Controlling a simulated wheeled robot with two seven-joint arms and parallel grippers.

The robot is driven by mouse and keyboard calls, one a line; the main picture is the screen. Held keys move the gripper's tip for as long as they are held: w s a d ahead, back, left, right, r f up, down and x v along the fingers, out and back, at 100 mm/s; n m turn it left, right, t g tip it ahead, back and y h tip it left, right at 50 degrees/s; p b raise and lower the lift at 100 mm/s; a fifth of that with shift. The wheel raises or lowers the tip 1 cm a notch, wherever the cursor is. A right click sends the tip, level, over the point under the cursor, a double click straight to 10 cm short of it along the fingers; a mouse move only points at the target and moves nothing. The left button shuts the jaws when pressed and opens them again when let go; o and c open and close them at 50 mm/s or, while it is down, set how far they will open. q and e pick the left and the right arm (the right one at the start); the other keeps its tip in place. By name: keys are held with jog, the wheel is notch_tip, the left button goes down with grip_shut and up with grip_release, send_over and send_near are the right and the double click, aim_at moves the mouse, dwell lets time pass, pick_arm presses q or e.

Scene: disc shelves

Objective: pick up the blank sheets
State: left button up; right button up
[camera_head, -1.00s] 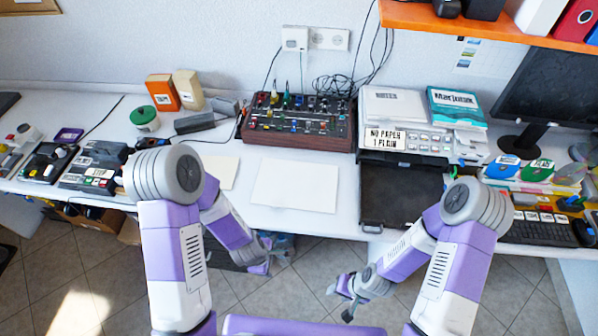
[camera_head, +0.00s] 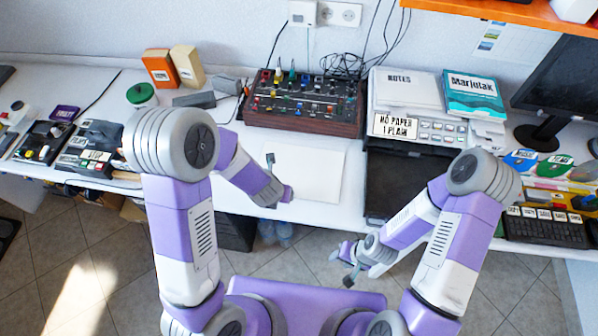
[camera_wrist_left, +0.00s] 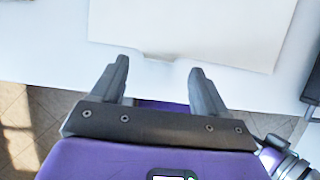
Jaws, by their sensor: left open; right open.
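The blank sheets (camera_head: 315,174) lie flat as a white stack on the white desk, in front of the mixer. In the left wrist view the sheets (camera_wrist_left: 190,25) lie just beyond the fingertips. My left gripper (camera_head: 278,175) is open and empty, at the left part of the stack in the head view; its arm hides some desk there. It also shows in the left wrist view (camera_wrist_left: 160,75), with its two fingers apart. My right gripper (camera_head: 347,265) is open and empty, low in front of the desk.
A printer (camera_head: 415,130) labelled "NO PAPER 1 PLAIN" stands right of the sheets, with a dark tray (camera_head: 385,185) in front. The mixer (camera_head: 305,105) stands behind the sheets. A keyboard (camera_head: 545,228) is at the far right.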

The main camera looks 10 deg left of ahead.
pick_arm(q)
jog(key=b+x, duration=0.1)
jog(key=x, duration=0.2)
jog(key=shift+w+a+f, duration=0.1)
jog(key=shift+w+f, duration=0.15)
jog(key=c, duration=1.2)
